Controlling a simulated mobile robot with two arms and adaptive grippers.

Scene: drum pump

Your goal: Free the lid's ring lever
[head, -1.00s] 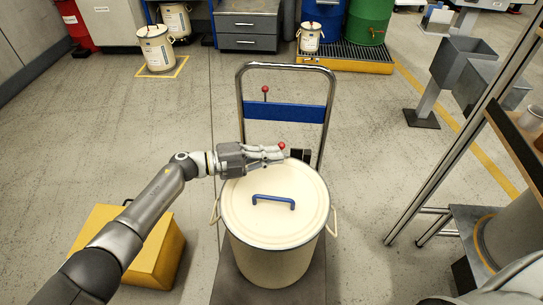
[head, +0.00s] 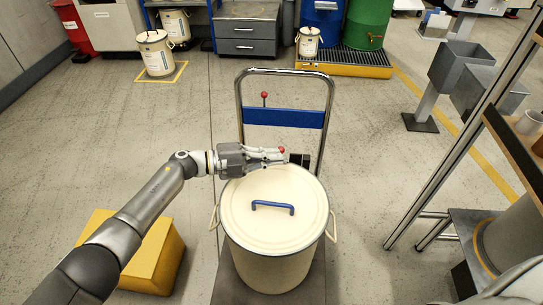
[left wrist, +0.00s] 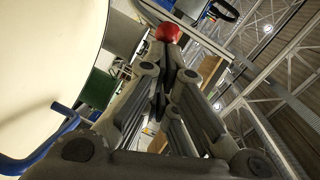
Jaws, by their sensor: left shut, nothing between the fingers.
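The cream drum (head: 272,262) stands on a trolley, with its round cream lid (head: 262,230) on top. The lid has a blue handle (head: 272,206), also seen in the left wrist view (left wrist: 45,140). A red ball knob (head: 281,149) shows at the lid's far edge; it appears in the left wrist view (left wrist: 167,32) just beyond the fingertips. My left gripper (head: 284,158) is shut and empty, lying sideways over the far rim by the knob. I cannot tell whether it touches the knob. The lever's arm is hidden behind the fingers. My right gripper is not in view.
The trolley's push handle (head: 285,73), with a blue panel (head: 284,117), rises behind the drum. A second red knob (head: 264,94) stands near it. A yellow box (head: 155,262) is at lower left. A shelf frame (head: 455,135) stands at right.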

